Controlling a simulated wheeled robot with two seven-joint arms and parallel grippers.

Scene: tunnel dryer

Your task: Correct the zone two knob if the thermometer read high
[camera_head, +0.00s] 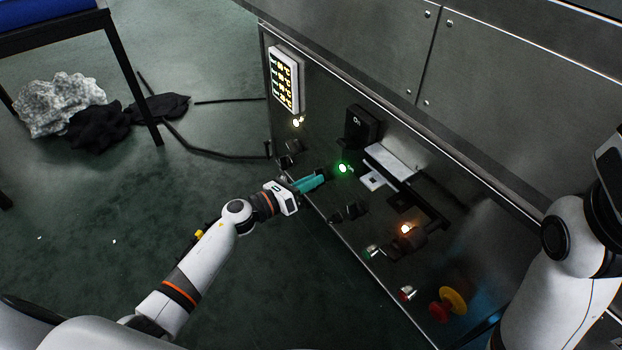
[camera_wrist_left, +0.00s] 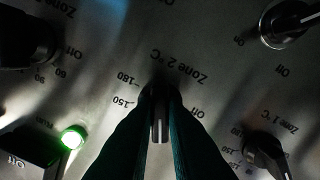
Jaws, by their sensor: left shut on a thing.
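My left gripper (camera_head: 312,182), with teal fingers, reaches the control panel from the left. In the left wrist view its fingers (camera_wrist_left: 160,118) are shut on the zone two knob (camera_wrist_left: 159,128), under the upside-down label "Zone 2 °C". Marks of 180 and 150 show beside the knob; the fingers hide much of it and the rest of its scale, so I cannot tell its setting. A lit display (camera_head: 284,78) with several yellow readings is on the panel's upper left; its figures are too small to read. My right arm is at the right edge, its gripper outside the view.
The zone one knob (camera_wrist_left: 266,156) is close by on the right in the wrist view. A green lamp (camera_head: 342,168) glows beside my left gripper. A red and yellow emergency button (camera_head: 447,304) is lower on the panel. Dark and grey heaps (camera_head: 60,104) lie on the floor.

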